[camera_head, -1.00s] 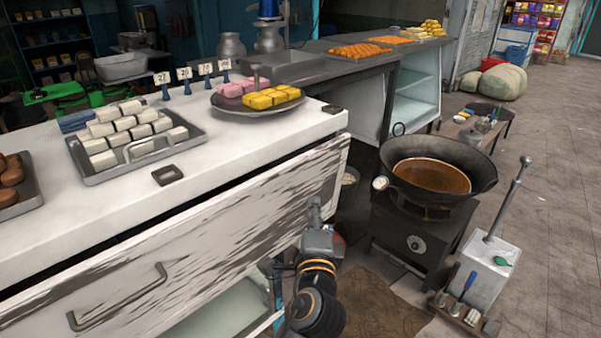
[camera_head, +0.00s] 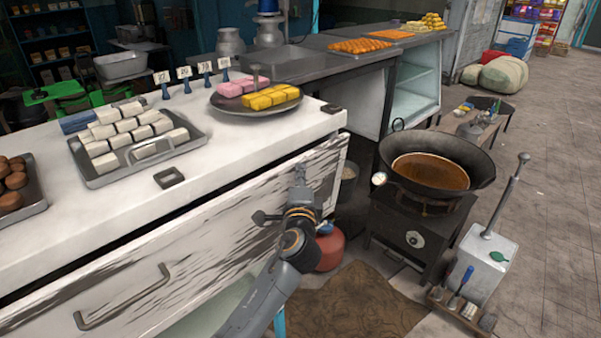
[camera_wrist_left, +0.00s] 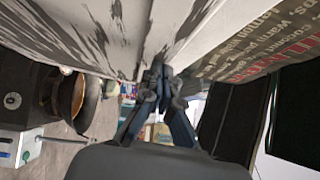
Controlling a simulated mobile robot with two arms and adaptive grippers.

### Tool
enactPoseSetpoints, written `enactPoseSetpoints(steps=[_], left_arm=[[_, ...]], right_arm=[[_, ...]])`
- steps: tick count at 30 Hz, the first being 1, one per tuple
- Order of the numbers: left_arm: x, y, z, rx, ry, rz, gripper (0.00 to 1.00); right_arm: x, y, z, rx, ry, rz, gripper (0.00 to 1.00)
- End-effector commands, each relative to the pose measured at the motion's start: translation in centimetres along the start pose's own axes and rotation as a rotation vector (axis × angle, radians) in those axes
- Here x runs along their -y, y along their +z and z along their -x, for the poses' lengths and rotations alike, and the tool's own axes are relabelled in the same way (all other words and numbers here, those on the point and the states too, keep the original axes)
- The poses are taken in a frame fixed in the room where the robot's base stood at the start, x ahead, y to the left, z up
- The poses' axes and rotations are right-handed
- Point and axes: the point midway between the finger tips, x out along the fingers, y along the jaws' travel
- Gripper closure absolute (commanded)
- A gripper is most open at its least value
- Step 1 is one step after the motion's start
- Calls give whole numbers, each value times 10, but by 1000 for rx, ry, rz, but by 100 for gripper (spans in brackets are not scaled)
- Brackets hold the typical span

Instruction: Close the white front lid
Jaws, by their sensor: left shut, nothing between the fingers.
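The white front lid (camera_head: 205,245) has worn, streaked paint and a dark bar handle (camera_head: 122,298). It hangs on the front of the white counter, slightly tilted outward, with a pale opening showing below its lower edge. My left gripper (camera_head: 300,168) is shut and empty, its fingertips at the outer face of the lid near the right end; the head view does not show clearly whether they touch. In the left wrist view, the shut fingertips (camera_wrist_left: 158,78) are close against the streaked lid (camera_wrist_left: 90,35). My right gripper is not in view.
A tray of white blocks (camera_head: 188,146) and a plate of pink and yellow sweets (camera_head: 228,105) stand on the countertop. Right of the lid are a red canister (camera_head: 331,249), a stove with a wok (camera_head: 470,160) and a white pump can (camera_head: 482,262). A brown mat (camera_head: 375,305) lies on the floor.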

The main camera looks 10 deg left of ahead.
Motion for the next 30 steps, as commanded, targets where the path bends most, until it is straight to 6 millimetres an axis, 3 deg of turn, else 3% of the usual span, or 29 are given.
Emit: enactPoseSetpoints(steps=[7, 18, 30], left_arm=[[4, 3, -3, 1, 15, 12, 100], [9, 25, -25, 1, 161, 156, 100], [3, 32, -30, 7, 193, 193, 100]], right_arm=[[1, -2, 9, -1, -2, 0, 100], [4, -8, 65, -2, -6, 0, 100], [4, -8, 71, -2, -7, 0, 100]])
